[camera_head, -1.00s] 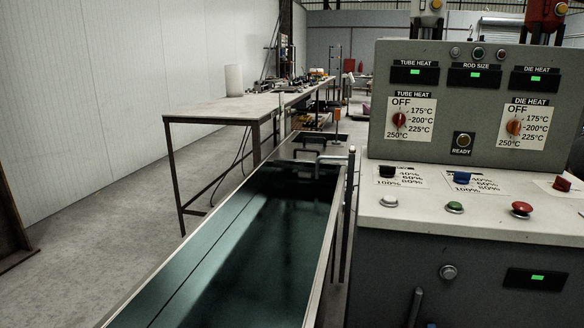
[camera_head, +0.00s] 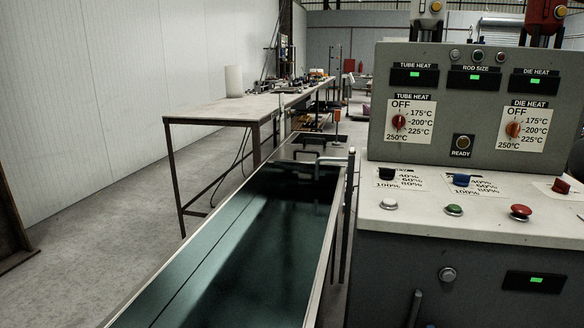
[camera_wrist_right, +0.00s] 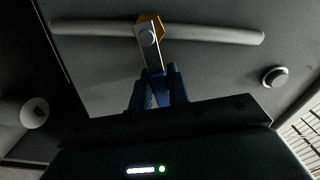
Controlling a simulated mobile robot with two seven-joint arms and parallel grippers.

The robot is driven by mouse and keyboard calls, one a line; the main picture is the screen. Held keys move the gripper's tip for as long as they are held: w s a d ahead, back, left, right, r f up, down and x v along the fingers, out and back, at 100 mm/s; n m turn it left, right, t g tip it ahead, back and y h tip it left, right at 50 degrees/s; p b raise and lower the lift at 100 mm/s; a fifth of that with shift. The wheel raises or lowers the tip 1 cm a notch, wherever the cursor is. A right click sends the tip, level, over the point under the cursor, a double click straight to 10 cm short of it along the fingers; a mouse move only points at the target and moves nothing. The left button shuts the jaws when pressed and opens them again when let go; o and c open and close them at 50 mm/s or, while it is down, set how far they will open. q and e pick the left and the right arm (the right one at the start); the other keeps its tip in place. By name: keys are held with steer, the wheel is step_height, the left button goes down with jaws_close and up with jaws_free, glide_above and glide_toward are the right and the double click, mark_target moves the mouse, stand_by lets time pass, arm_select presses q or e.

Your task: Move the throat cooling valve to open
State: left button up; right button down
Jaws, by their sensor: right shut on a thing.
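The throat cooling valve shows in the right wrist view as an orange body (camera_wrist_right: 150,24) on a grey pipe (camera_wrist_right: 215,34), with a silver lever (camera_wrist_right: 151,55) bolted to it. The lever runs from the bolt down toward my gripper. My right gripper (camera_wrist_right: 158,84) has blue fingers and is shut on the free end of the lever. The fingers cover that end. In the head view I cannot make out the valve or my right gripper. My left gripper is in neither view.
The grey control cabinet (camera_head: 480,250) stands at right, with dials, switches and buttons on top. A long water trough (camera_head: 235,260) runs beside it at left. A workbench (camera_head: 215,108) stands behind. The floor (camera_head: 90,240) at left is clear.

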steer(key=shift+r+n+p, duration=0.3)
steer(key=shift+n+p, duration=0.35)
steer(key=shift+n, duration=0.05)
steer(key=shift+a+r+n+p, duration=0.15)
steer(key=shift+r+n+p, duration=0.3)
steer(key=shift+p, duration=0.3)
steer(key=shift+a+f+n+p, duration=0.1)
steer(key=shift+n+p, duration=0.25)
steer(key=shift+n, duration=0.2)
